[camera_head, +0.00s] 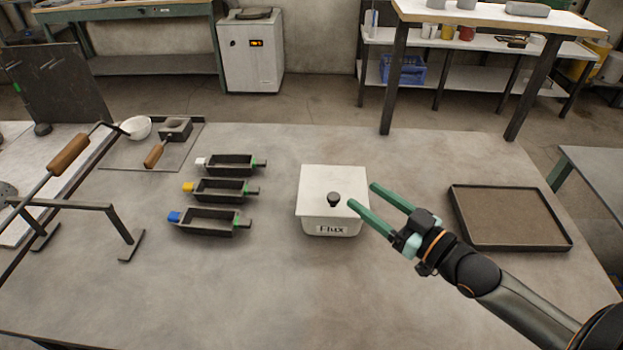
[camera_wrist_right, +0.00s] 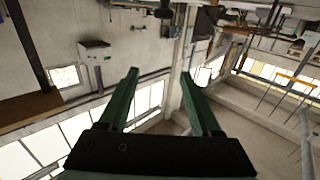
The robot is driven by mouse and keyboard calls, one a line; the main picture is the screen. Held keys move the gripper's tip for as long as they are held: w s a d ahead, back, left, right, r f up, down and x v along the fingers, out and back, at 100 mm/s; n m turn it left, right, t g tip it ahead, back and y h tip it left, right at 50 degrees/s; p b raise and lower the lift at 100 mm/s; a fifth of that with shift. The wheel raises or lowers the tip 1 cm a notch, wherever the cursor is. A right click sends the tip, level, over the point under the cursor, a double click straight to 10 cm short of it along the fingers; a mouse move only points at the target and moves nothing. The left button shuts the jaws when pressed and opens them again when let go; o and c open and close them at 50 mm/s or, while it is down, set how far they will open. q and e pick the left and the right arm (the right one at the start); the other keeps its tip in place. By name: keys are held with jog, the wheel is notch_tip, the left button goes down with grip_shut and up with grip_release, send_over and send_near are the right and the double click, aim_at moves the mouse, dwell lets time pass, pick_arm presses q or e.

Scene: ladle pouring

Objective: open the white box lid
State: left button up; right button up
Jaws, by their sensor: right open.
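A white box (camera_head: 315,227) labelled "Flux" stands in the middle of the table. Its white lid (camera_head: 325,178) is on and closed, with a black knob (camera_head: 333,198) near the front edge. My right gripper (camera_head: 362,195) comes in from the right, with its two green fingers apart and empty. The fingertips are just right of the lid, near the knob; whether they touch the box I cannot tell. In the right wrist view the green fingers (camera_wrist_right: 163,75) are spread with nothing between them, and the box does not show. My left gripper is not in view.
Three dark moulds with blue, yellow and white tabs (camera_head: 205,223) stand left of the box. A dark shallow tray (camera_head: 510,217) lies to the right. A ladle with a wooden handle (camera_head: 70,153) rests on a stand at far left. The table front is clear.

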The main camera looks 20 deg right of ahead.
aim_at(324, 198)
notch_tip(324, 198, down, 6)
jog(key=f+b, duration=0.1)
jog(key=b, duration=0.4)
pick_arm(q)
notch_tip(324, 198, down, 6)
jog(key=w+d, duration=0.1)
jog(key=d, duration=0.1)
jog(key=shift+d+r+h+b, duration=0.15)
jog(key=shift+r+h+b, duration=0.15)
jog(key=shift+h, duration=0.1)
pick_arm(e)
jog(key=x, duration=1.2)
jog(key=shift+w+a+r, duration=0.15)
jog(key=shift+w+r, duration=0.05)
jog(key=shift+w, duration=0.05)
jog(key=shift+c, duration=0.2)
grip_shut()
